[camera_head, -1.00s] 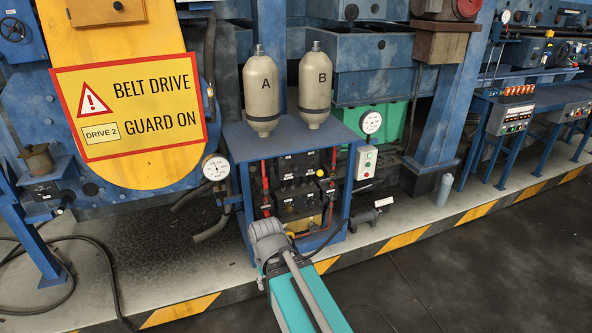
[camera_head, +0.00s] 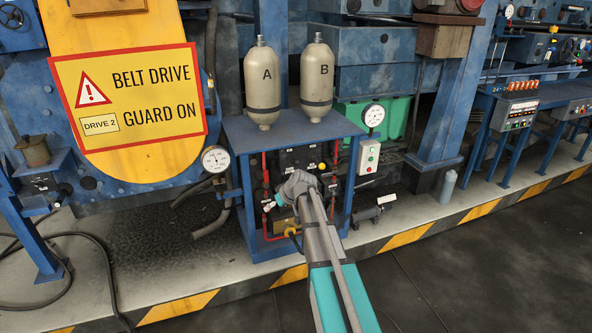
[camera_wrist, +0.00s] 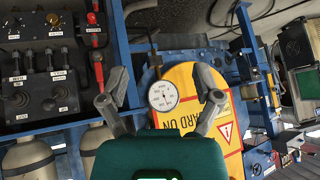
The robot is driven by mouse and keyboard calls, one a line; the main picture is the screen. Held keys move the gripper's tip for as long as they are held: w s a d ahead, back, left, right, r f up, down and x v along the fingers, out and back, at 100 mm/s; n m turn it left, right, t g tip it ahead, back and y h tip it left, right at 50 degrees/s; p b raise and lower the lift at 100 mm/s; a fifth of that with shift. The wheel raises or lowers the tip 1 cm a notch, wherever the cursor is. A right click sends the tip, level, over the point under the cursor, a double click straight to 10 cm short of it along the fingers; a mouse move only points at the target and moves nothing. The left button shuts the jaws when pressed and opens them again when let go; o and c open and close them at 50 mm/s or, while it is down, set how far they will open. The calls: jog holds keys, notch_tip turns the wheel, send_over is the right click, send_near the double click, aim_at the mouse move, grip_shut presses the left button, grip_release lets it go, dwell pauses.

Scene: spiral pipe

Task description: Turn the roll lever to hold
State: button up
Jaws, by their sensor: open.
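In the wrist view, the black control panel (camera_wrist: 42,60) fills the upper left. In the head view, my wrist covers part of the same panel (camera_head: 299,158) in the blue frame.
Tanks A (camera_head: 262,85) and B (camera_head: 317,80) stand on top of the frame. The floor at right is clear.

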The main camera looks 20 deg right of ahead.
jog(key=w+d+t+b, duration=0.2)
jog(key=w+d+t, duration=0.1)
jog(key=w+d, duration=0.7)
jog(key=t+h+b, duration=0.2)
jog(key=t, duration=0.2)
send_near(299, 162)
jog(key=v, duration=0.2)
jog(key=shift+d+r, duration=0.15)
jog(key=shift+r, duration=0.05)
jog(key=shift+w+f, duration=0.1)
jog(key=b+x, duration=0.5)
jog(key=x, duration=0.8)
jog(key=shift+w+a+f, duration=0.15)
jog(key=shift+a+f, duration=0.05)
jog(key=shift+a, duration=0.05)
grip_shut()
